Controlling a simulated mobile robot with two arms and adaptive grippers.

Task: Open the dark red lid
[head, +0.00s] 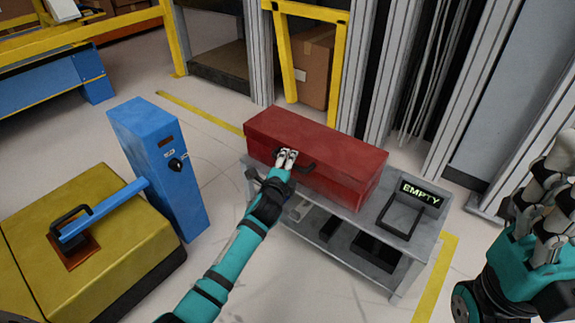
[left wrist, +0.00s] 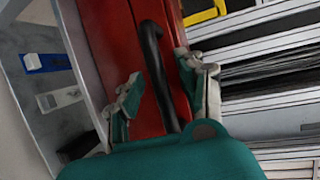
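The dark red box (head: 310,160) sits on a grey table, and its lid (head: 318,138) looks shut. A black handle is on its front side; in the left wrist view the handle (left wrist: 152,60) runs between my fingers. My left gripper (head: 287,158) is at the handle; in the left wrist view the gripper (left wrist: 160,88) is open, one finger on each side, with a gap visible to the left finger. It hides part of the handle in the head view. My right gripper (head: 545,195) is at the right edge, away from the box; its fingers overlap in view.
The grey table (head: 405,250) also bears a dark square frame and an "EMPTY" sign (head: 420,193) right of the box. Dark items lie on its lower shelf. A blue post (head: 160,165) and a yellow block (head: 75,245) stand left. Grey metal uprights stand behind the box.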

